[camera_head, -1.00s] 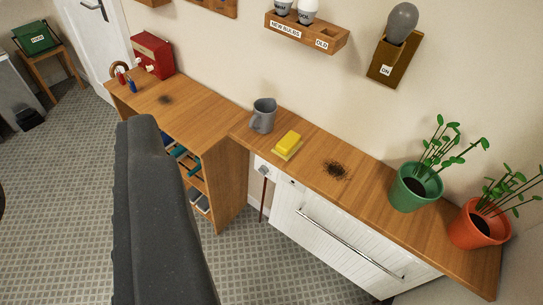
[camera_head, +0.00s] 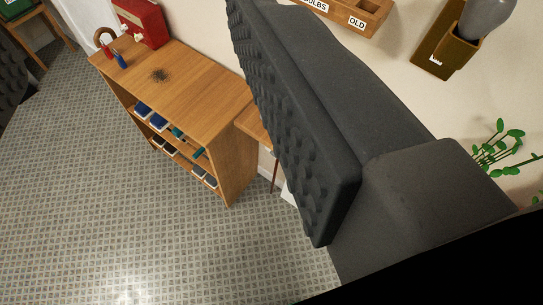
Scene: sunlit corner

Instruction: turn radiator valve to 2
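The white radiator (camera_head: 290,196) is almost wholly hidden behind my gripper; only a small pale sliver shows below the shelf. A reddish-brown pipe (camera_head: 275,176) stands upright at its left end. The valve above the pipe is mostly hidden by my finger, and its number setting cannot be read. My gripper (camera_head: 160,125) is open and holds nothing in view. One large dark finger with a studded pad crosses the middle and right. A dark studded piece at the left edge looks like the other finger.
A wooden shelf unit (camera_head: 232,165) with several small bins stands left of the radiator. A red box (camera_head: 140,22) and a blue item (camera_head: 119,60) stand on it. The tiled floor (camera_head: 120,220) is clear.

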